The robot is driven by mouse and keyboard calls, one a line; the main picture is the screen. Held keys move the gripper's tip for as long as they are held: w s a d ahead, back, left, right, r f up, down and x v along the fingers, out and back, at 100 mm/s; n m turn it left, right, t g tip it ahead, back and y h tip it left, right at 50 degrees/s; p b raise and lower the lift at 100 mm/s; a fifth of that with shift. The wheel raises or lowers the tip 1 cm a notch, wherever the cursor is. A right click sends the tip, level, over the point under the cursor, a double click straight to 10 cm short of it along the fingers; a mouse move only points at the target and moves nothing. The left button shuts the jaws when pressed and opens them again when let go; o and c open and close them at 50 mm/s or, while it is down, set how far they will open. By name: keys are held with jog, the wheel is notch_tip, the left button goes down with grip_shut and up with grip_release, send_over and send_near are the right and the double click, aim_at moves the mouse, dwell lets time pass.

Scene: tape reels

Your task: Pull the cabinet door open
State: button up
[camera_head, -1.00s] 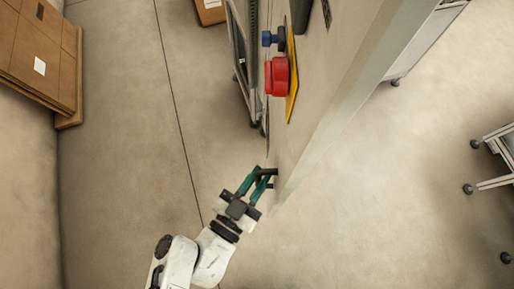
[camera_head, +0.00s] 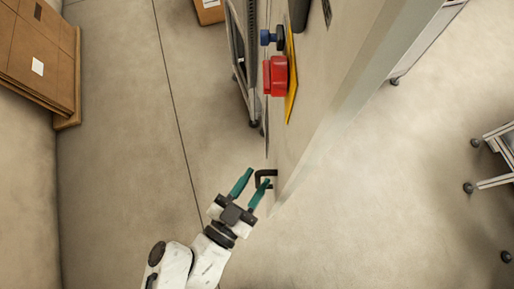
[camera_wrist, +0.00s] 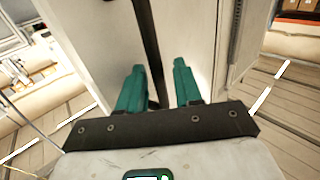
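The grey cabinet (camera_head: 330,100) stands right of centre in the head view, seen from above. A black bracket handle (camera_head: 258,175) sticks out to the left from its face near the lower corner. My gripper (camera_head: 260,176) has green fingers spread apart, with the tips close to the handle. The right finger overlaps the handle in the picture; I cannot tell whether they touch. In the wrist view the open fingers (camera_wrist: 158,75) face the pale cabinet front (camera_wrist: 95,45). A dark vertical strip (camera_wrist: 146,30) shows between them; I cannot tell whether it is the handle or a gap.
A wheeled frame (camera_head: 241,70) stands behind. Cardboard boxes (camera_head: 38,50) are at upper left. The floor left of the gripper is clear.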

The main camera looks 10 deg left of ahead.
jog(key=v, duration=0.9)
jog(key=shift+b, duration=0.4)
